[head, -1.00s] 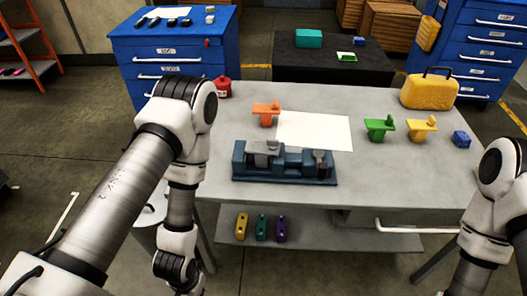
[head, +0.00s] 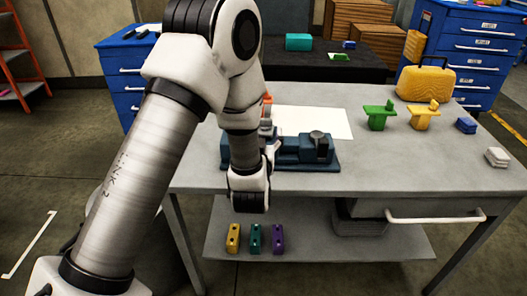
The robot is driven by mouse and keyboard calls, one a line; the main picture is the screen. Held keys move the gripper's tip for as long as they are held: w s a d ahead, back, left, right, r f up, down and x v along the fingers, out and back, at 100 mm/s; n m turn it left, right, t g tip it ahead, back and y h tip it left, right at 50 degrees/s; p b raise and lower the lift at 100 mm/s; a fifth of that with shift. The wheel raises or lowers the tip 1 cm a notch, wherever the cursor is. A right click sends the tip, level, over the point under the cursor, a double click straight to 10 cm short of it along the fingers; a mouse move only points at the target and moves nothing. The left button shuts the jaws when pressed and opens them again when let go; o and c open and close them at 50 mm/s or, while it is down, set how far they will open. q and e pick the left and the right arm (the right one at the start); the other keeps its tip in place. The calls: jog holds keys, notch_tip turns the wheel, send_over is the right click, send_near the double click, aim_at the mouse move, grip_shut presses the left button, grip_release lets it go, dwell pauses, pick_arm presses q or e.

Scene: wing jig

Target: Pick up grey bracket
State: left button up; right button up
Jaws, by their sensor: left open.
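The blue jig (head: 290,160) stands on the grey table. A dark grey clamp-like piece (head: 320,143) sits at its right end. The left part of the jig, where a grey bracket-like piece showed a second ago, is now mostly covered by my left arm, so I cannot make out the grey bracket clearly. My left gripper (head: 271,147) is over the jig's left part, largely hidden behind my own wrist. Its jaws are open. I cannot tell whether they touch anything. My right gripper is out of view.
A green bracket (head: 377,118) and a yellow bracket (head: 423,118) stand to the right, near a yellow case (head: 426,84), a blue block (head: 466,125) and a light grey block (head: 497,157). A white sheet (head: 315,122) lies behind the jig. Several coloured blocks (head: 255,239) rest on the lower shelf.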

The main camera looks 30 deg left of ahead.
pick_arm(q)
jog(key=p+x, duration=0.1)
jog(key=x, duration=0.6)
jog(key=shift+f, duration=0.15)
grip_shut()
